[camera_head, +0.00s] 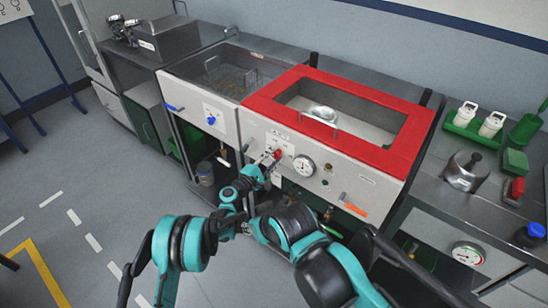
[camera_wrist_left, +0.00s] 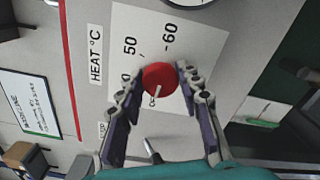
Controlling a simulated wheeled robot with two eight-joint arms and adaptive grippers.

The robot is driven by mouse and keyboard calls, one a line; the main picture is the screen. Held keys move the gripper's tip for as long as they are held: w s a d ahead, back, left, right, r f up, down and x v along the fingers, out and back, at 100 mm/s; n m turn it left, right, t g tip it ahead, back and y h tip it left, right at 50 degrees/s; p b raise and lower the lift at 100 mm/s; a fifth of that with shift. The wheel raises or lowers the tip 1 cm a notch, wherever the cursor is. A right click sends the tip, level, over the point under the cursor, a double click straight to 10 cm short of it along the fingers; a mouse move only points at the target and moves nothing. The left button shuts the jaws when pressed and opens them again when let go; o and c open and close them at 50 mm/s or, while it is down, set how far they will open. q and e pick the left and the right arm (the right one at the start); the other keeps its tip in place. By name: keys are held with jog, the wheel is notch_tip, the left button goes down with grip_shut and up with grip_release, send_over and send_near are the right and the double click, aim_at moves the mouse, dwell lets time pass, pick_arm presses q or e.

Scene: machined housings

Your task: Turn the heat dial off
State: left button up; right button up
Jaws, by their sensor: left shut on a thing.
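The red heat dial (camera_head: 277,154) is on the pale front panel of the red-rimmed bath. In the left wrist view the dial (camera_wrist_left: 158,80) sits on a white scale plate (camera_wrist_left: 150,22) marked 50 and 60, beside a "HEAT °C" label (camera_wrist_left: 95,53). The dial's white mark points to the lower edge of the picture, toward a partly hidden label. My left gripper (camera_wrist_left: 160,84) is shut on the dial, one finger on each side. In the head view this gripper (camera_head: 268,166) reaches the panel just left of the gauge.
A round gauge (camera_head: 304,165) is right of the dial, and an orange handle (camera_head: 352,208) is lower right. A second bath with a blue knob (camera_head: 211,120) stands to the left. The red-rimmed bath (camera_head: 400,160) holds a metal item. White bottles (camera_head: 491,124) stand on the right counter.

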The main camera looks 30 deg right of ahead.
pick_arm(q)
jog(key=shift+n, duration=0.6)
jog(key=o, duration=1.1)
jog(key=shift+o, duration=0.2)
jog(key=v, duration=1.2)
